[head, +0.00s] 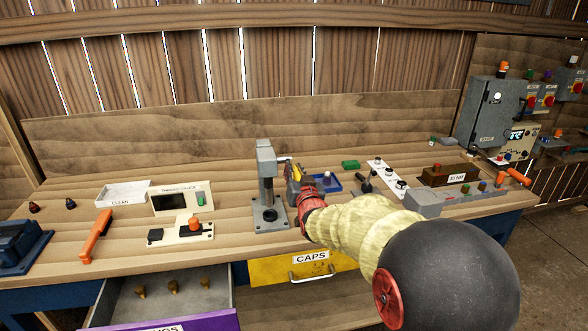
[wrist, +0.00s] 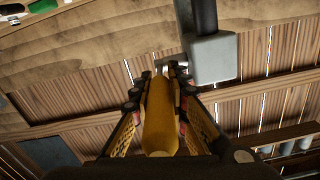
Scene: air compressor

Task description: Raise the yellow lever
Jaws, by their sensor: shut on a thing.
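The yellow lever (wrist: 160,115) lies lengthwise between my gripper's fingers in the wrist view. Its far end meets a small metal piece beside the grey head of the press (wrist: 210,58). In the head view the grey press (head: 266,165) stands upright on the bench. My gripper (head: 291,172) is just right of the press column, at about its mid-height. In the wrist view my gripper (wrist: 161,88) has one finger on each side of the lever and is shut on it. In the head view my fingers and wrist largely hide the lever.
A blue tray (head: 328,184), a green block (head: 350,164) and a small black joystick (head: 367,183) are right of my gripper. A panel with an orange button (head: 194,226) stands left of the press. The open drawer (head: 150,305) juts out below.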

